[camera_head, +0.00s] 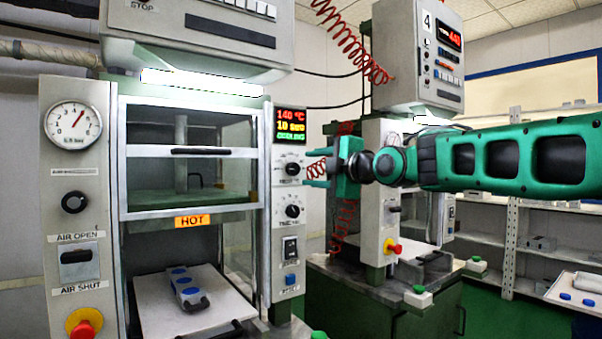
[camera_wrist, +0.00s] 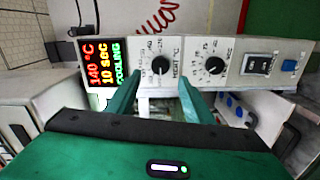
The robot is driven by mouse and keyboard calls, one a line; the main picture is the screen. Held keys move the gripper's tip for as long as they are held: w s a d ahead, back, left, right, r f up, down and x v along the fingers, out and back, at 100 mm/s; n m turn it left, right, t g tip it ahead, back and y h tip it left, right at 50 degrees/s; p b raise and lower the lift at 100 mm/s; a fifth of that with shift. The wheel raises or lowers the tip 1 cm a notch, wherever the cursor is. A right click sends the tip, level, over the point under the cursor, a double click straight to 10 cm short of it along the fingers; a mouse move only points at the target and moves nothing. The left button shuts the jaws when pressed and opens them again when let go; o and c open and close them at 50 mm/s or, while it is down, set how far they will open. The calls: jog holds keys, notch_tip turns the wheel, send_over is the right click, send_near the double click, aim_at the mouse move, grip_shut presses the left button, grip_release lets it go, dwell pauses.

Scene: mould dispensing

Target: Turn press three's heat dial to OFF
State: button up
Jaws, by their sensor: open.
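The near press's control strip carries the heat dial (camera_head: 292,169), a black knob with a pale pointer mark, below a display (camera_head: 290,126) reading 140 °C, 10 sec and COOLING. The heat dial also shows in the wrist view (camera_wrist: 160,65); its exact setting is too small to read. My gripper (camera_head: 318,172) is open and empty, just right of the strip at the heat dial's height. In the wrist view, its fingertips (camera_wrist: 158,88) lie either side of the heat dial's line, apart from the knob. The near press's number is not visible.
A time dial (camera_head: 292,211), a rocker switch (camera_head: 290,248) and a blue button (camera_head: 290,279) sit below the heat dial. A mould with blue parts (camera_head: 186,287) lies on the lower plate, under a HOT sign (camera_head: 192,221). Press four (camera_head: 418,55) stands behind my arm.

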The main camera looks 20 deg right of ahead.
jog(key=shift+v, duration=1.95)
jog(key=s+d+f+m+g+h, duration=0.2)
jog(key=s+d+f+m, duration=0.2)
jog(key=f, duration=0.4)
jog(key=s+d+f+m+g+h, duration=0.2)
jog(key=s+d+f+m+g, duration=0.15)
jog(key=f, duration=0.55)
jog(key=s+d+f+m+g+h, duration=0.1)
jog(key=s+d+f+m+g, duration=0.1)
jog(key=s+d+f+m, duration=0.45)
jog(key=s+f+m+g, duration=0.4)
jog(key=s+f+m, duration=0.2)
jog(key=s+f, duration=0.4)
jog(key=s+f+m+g, duration=0.5)
jog(key=s+f, duration=0.5)
jog(key=s, duration=0.5)
jog(key=shift+m, duration=0.6)
jog(key=shift+a+g, duration=0.15)
jog(key=shift+g, duration=0.1)
